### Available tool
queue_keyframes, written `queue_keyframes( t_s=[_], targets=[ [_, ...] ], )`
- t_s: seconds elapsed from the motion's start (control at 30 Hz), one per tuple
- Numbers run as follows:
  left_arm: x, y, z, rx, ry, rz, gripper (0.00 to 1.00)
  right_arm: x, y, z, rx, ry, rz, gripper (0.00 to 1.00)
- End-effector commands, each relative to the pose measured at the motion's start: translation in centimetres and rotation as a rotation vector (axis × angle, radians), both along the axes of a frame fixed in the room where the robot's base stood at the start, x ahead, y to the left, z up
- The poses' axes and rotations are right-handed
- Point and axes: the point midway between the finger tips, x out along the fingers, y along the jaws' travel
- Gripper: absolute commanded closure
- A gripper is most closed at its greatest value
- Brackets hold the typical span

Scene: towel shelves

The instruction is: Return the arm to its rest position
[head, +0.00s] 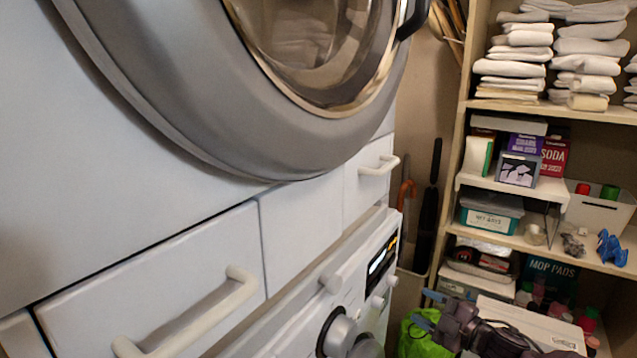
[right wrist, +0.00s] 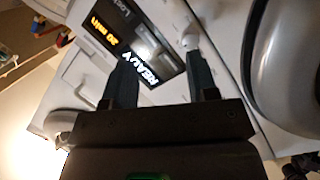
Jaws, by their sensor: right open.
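My right gripper (head: 428,310) is at the bottom of the head view, to the right of the lower white machine's control panel (head: 376,285). Its two dark fingers are apart and hold nothing. In the right wrist view the open fingers (right wrist: 160,62) point toward a display panel (right wrist: 130,40) with lit text that reads "READY". I cannot tell how far the fingertips are from that panel. My left gripper is in neither view.
A large round door (head: 290,75) and drawers with white handles (head: 190,315) fill the left. Shelves with folded towels (head: 515,60), boxes and a white bin (head: 595,212) stand at right. A bright green item (head: 418,338) is beside my right gripper.

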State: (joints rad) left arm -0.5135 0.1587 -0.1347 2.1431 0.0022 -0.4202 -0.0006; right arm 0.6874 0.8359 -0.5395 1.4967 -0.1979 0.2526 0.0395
Motion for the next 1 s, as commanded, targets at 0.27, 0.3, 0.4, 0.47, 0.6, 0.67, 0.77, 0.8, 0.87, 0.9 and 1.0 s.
queue_keyframes(
  t_s=[0.27, 0.3, 0.4, 0.47, 0.6, 0.67, 0.77, 0.8, 0.87, 0.9, 1.0],
  targets=[
    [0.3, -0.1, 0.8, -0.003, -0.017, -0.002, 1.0, -4.1, 2.1, -0.3, 0.145, 0.131, -0.174, 0.47],
    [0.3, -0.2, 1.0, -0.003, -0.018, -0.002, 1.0, -5.0, 2.3, -0.5, 0.168, 0.156, -0.198, 0.47],
    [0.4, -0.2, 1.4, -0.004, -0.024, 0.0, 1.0, -7.5, 2.5, -1.3, 0.229, 0.229, -0.266, 0.47],
    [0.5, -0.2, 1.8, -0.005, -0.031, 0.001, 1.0, -9.3, 2.5, -1.8, 0.267, 0.277, -0.308, 0.47],
    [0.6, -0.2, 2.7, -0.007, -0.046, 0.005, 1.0, -13.6, 2.0, -3.1, 0.35, 0.387, -0.407, 0.47],
    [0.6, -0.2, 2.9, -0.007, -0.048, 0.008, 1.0, -15.4, 1.7, -3.7, 0.384, 0.432, -0.447, 0.47],
    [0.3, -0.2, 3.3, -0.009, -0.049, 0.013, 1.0, -18.6, 1.1, -4.5, 0.439, 0.505, -0.515, 0.47],
    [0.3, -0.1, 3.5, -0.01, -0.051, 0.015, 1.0, -19.9, 0.9, -4.8, 0.461, 0.531, -0.54, 0.47],
    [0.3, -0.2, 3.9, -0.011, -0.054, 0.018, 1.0, -21.9, 0.4, -5.2, 0.493, 0.569, -0.581, 0.47],
    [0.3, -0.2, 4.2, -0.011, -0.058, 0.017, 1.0, -23.2, 0.2, -5.5, 0.513, 0.595, -0.606, 0.47],
    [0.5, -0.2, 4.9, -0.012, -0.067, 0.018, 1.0, -26.6, -0.7, -6.2, 0.564, 0.649, -0.672, 0.47]
  ],
)
